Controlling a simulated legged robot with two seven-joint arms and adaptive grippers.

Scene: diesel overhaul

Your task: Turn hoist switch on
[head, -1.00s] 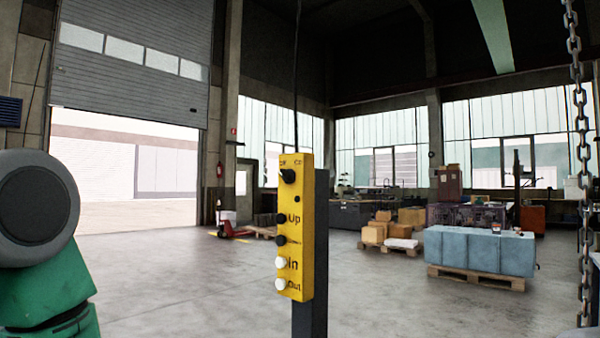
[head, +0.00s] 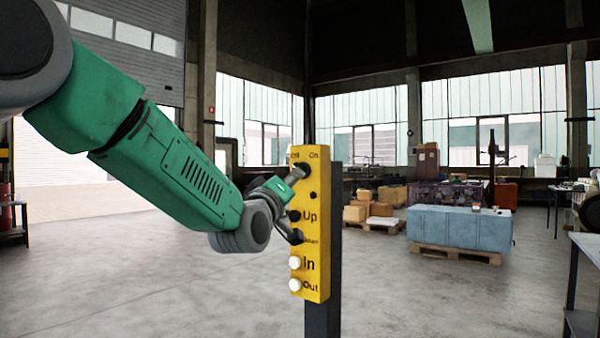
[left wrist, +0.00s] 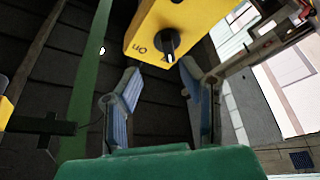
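The yellow hoist control box (head: 316,225) stands upright at the middle of the head view. Its black rotary switch (head: 303,170) is at the top, under the Off and On labels, partly hidden by a fingertip. My left gripper (head: 292,205) is at the box's left side, one finger near the switch and the other lower, by the black Down button. The left wrist view shows the fingers (left wrist: 160,72) spread and empty, with the switch (left wrist: 168,42) just beyond the gap between them. I cannot tell whether a finger touches it. My right gripper is not in view.
A dark post (head: 323,315) stands behind the box. A blue block on a pallet (head: 455,252) and several boxes (head: 375,208) are farther back. A table (head: 585,250) is at the right edge. The floor (head: 180,285) at front left is clear.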

